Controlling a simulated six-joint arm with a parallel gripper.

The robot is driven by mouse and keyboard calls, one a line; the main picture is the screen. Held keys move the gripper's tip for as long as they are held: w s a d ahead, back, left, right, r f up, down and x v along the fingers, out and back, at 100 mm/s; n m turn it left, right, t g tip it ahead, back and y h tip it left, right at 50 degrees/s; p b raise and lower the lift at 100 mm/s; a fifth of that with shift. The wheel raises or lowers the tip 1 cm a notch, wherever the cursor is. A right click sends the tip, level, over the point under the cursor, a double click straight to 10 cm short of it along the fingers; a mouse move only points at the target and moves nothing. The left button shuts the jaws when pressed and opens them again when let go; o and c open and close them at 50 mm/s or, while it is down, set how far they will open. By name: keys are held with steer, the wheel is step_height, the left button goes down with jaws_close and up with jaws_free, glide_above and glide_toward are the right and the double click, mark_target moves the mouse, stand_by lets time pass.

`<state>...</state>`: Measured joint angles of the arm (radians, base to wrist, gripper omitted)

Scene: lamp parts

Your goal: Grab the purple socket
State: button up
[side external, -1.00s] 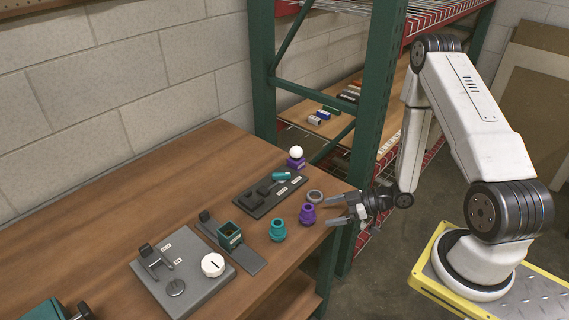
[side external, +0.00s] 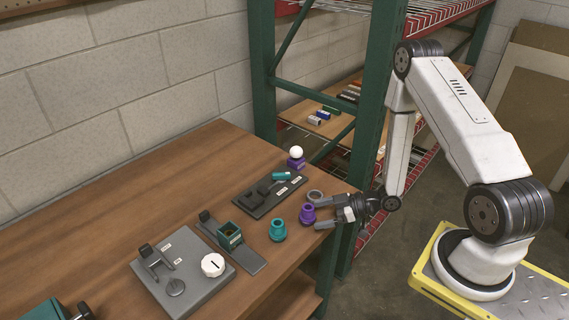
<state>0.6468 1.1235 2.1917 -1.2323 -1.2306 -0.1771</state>
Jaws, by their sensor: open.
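The purple socket (side external: 307,215) stands upright on the wooden table near its right front edge. A similar teal socket (side external: 278,231) stands just left of it. My gripper (side external: 319,213) comes in from the right, level with the table edge, with its jaws open. Its fingers point left toward the purple socket, and the fingertips are very close to it. I cannot tell whether they touch it or stand around it.
A grey ring (side external: 314,196) lies just behind the purple socket. A dark tray (side external: 268,196) is behind, with a purple base holding a white bulb (side external: 296,153) beyond it. A grey fixture plate (side external: 183,277) with a white dial is at front left. A green shelf post (side external: 374,130) rises behind my arm.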

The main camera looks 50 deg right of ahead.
mark_target(313, 215)
steer(key=shift+x, duration=2.4)
steer(key=c, duration=1.3)
steer(key=shift+r, duration=0.25)
steer(key=shift+r, duration=4.8)
